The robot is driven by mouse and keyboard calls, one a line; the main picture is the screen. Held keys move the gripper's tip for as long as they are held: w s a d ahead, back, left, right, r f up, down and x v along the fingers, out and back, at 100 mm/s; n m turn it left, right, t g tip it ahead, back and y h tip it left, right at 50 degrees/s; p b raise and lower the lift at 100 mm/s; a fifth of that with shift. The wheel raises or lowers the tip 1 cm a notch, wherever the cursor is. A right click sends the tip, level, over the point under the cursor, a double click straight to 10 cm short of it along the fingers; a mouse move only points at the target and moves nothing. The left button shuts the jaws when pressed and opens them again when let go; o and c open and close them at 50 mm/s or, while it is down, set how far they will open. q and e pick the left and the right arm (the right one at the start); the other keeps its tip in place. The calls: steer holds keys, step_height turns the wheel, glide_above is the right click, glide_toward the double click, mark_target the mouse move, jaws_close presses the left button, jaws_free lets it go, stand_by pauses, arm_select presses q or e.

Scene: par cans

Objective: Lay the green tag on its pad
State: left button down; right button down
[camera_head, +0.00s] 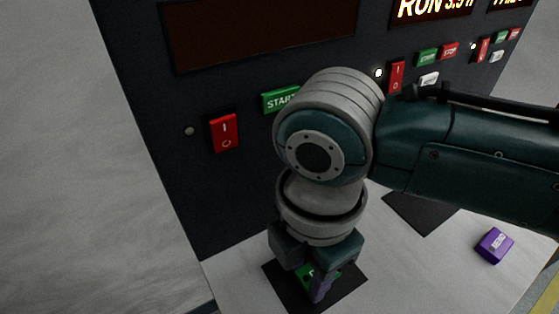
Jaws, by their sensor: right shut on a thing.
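The green tag (305,271), with a bit of white marking showing, is at my right gripper (318,282), low in the middle of the view. The right gripper points down and is shut on the tag; a purplish finger-like strip covers part of it. The tag is over a dark square pad (284,284) on the pale shelf. I cannot tell whether the tag touches the pad. My wrist and the gripper body hide much of both. My left gripper is not in view.
A purple tag (495,245) lies on the shelf at the right. A dark panel (170,120) with a red switch (224,132) and a green START button (279,100) rises behind the shelf.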

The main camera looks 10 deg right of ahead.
steer(key=shift+f, duration=0.15)
steer(key=shift+c, duration=2.3)
jaws_free()
